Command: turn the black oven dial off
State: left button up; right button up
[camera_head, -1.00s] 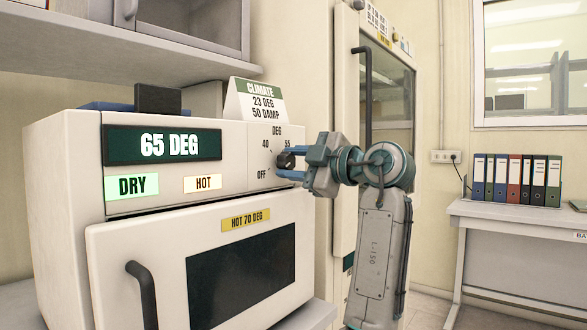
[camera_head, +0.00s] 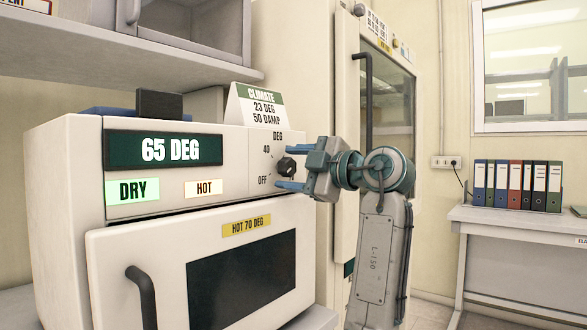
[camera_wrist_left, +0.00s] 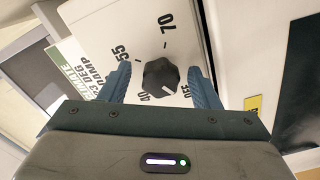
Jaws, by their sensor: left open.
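The black oven dial (camera_head: 286,166) is on the upper right of the white oven's front panel, beside the printed marks 40 and OFF. My left gripper (camera_head: 285,170) is open, one finger above the dial and one below, with visible gaps on both sides. It also shows in the left wrist view (camera_wrist_left: 158,78). My right gripper is not in view.
The oven display (camera_head: 163,150) reads 65 DEG, with DRY and HOT labels below. The oven door (camera_head: 110,250) is shut, its black handle (camera_head: 142,298) at left. A climate card (camera_head: 257,105) stands on top. A tall cabinet (camera_head: 347,120) stands behind my arm.

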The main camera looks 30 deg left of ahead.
pick_arm(q)
jog(key=shift+d, duration=0.1)
jog(key=d, duration=1)
jog(key=shift+s+d, duration=0.35)
jog(key=shift+s, duration=0.1)
